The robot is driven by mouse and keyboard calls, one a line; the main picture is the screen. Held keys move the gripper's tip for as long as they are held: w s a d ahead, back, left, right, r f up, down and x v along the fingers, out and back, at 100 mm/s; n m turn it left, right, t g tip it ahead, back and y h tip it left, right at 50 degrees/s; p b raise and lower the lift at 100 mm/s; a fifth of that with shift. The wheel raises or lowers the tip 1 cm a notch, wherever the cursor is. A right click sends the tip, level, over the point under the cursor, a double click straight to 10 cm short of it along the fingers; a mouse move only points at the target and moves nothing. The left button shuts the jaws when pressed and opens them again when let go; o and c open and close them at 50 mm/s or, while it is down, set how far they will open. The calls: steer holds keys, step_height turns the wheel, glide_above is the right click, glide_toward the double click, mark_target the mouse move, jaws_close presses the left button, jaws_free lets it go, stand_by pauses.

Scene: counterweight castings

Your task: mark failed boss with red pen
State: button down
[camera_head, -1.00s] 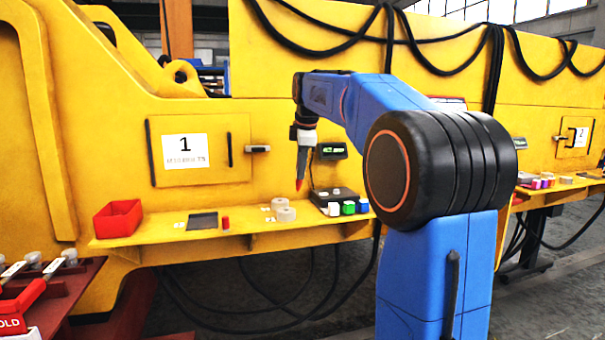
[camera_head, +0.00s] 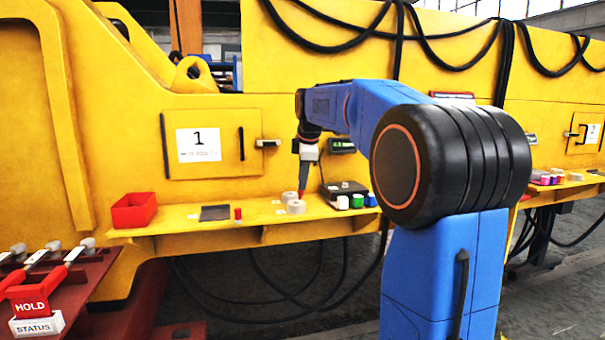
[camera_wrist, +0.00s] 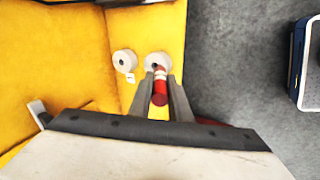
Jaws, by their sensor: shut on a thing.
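My gripper (camera_head: 307,160) is shut on a red pen (camera_wrist: 160,92) and points down over the yellow shelf (camera_head: 180,225). The pen's red tip (camera_head: 301,194) is at the nearer grey boss (camera_head: 296,207); I cannot tell whether it touches. In the wrist view this boss (camera_wrist: 152,60) is partly hidden behind the pen and fingers. A second grey boss (camera_head: 289,197) sits just behind it, and shows whole in the wrist view (camera_wrist: 125,61) with a small white tag (camera_wrist: 130,78) beside it.
On the shelf stand a red bin (camera_head: 134,210), a dark plate (camera_head: 215,213), a small red cylinder (camera_head: 238,214) and a dark device (camera_head: 344,188) with coloured pots in front. A panel marked 1 (camera_head: 198,146) is behind. A red HOLD sign (camera_head: 30,307) stands lower left.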

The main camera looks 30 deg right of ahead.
steer(key=shift+f, duration=0.7)
stand_by(1.6)
steer(key=shift+w+a+f, duration=0.15)
steer(key=shift+a, duration=0.55)
stand_by(2.4)
step_height(320, 180, up, 6)
stand_by(1.2)
